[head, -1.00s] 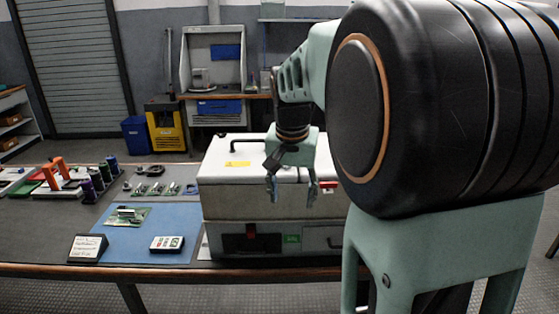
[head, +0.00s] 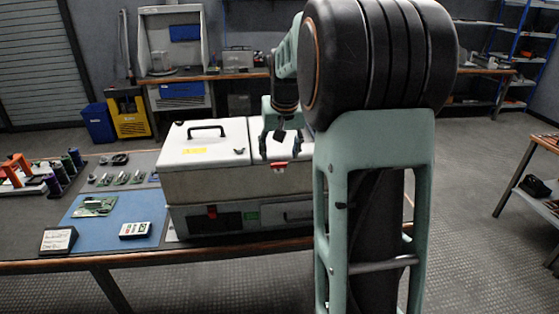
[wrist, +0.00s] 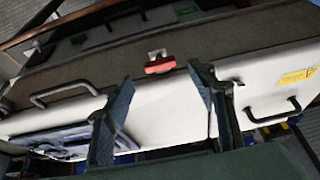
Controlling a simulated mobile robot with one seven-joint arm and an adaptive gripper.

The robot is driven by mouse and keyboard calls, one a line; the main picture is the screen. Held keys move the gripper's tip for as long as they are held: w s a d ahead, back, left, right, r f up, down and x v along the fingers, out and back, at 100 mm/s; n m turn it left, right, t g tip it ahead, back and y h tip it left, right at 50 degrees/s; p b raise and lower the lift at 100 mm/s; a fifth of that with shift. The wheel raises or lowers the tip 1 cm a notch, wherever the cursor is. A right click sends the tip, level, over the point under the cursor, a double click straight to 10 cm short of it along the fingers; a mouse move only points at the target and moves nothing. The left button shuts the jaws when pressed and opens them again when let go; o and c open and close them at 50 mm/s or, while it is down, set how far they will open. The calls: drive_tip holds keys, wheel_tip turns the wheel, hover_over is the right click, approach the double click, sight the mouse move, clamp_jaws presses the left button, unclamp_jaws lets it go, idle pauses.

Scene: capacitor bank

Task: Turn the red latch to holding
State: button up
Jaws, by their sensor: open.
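The red latch (head: 279,167) sits on the front upper edge of the white-lidded metal box (head: 190,186), just right of the lid seam. In the wrist view the latch (wrist: 160,66) is a short red bar lying crosswise under a pale bracket. The right part of the box is hidden behind my arm.
The box front has a dark panel with a small red part (head: 212,211) and a green label (head: 251,216). The lid has black handles (head: 206,129). A blue mat (head: 108,232) with a circuit board and a meter (head: 135,231) lies left. Open floor lies right.

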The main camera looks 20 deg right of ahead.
sight(278, 164)
drive_tip(key=shift+x, duration=2.2)
drive_tip(key=shift+c, duration=0.3)
drive_tip(key=c, duration=1.1)
drive_tip(key=shift+a+m+h, duration=0.2)
drive_tip(key=shift+m+h, duration=0.4)
drive_tip(key=shift+m, duration=0.9)
drive_tip(key=shift+w+m+g+h, duration=0.1)
drive_tip(key=shift+m+g+h, duration=0.2)
drive_tip(key=shift+m, duration=0.5)
drive_tip(key=o, duration=1.2)
drive_tip(key=shift+c, duration=0.2)
